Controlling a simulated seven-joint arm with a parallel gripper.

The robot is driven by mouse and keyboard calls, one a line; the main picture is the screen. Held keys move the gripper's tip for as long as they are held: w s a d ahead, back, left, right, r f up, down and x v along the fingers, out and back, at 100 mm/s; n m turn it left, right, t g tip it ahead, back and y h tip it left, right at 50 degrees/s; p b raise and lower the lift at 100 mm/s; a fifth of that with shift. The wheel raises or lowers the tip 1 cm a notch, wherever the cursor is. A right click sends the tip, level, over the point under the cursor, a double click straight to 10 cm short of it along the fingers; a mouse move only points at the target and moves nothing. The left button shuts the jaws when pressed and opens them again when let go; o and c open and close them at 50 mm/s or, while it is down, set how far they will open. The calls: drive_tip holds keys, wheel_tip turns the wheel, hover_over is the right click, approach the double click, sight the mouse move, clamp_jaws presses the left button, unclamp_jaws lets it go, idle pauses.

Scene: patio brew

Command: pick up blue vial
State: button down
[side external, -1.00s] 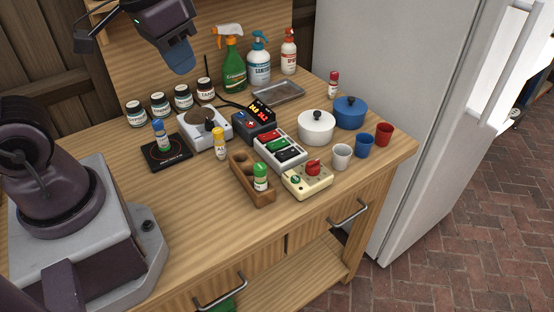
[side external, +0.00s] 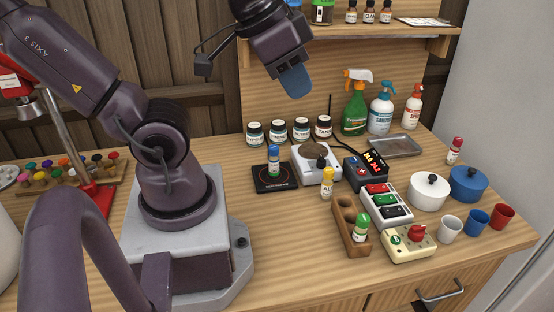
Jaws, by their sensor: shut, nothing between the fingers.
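The blue-capped vial (side external: 273,161) stands upright on a black square plate (side external: 274,184) left of the middle of the bench. It has a pale label and a green lower part. My gripper (side external: 296,83) is in the air above the back of the bench, higher than the vial and slightly right of it in the picture. Its blue-grey fingers are shut and hold nothing. They are well apart from the vial.
Dark jars (side external: 278,131) stand in a row behind the vial. A white device (side external: 317,172) sits close on its right. A yellow-capped vial (side external: 327,183) stands to the front right, and a green-capped vial (side external: 361,227) sits in a wooden rack (side external: 342,215). Bare bench lies in front.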

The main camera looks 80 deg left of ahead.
drive_tip(key=c, duration=1.8)
unclamp_jaws()
drive_tip(key=shift+c, duration=0.2)
drive_tip(key=o, duration=1.1)
drive_tip(key=shift+c, duration=0.2)
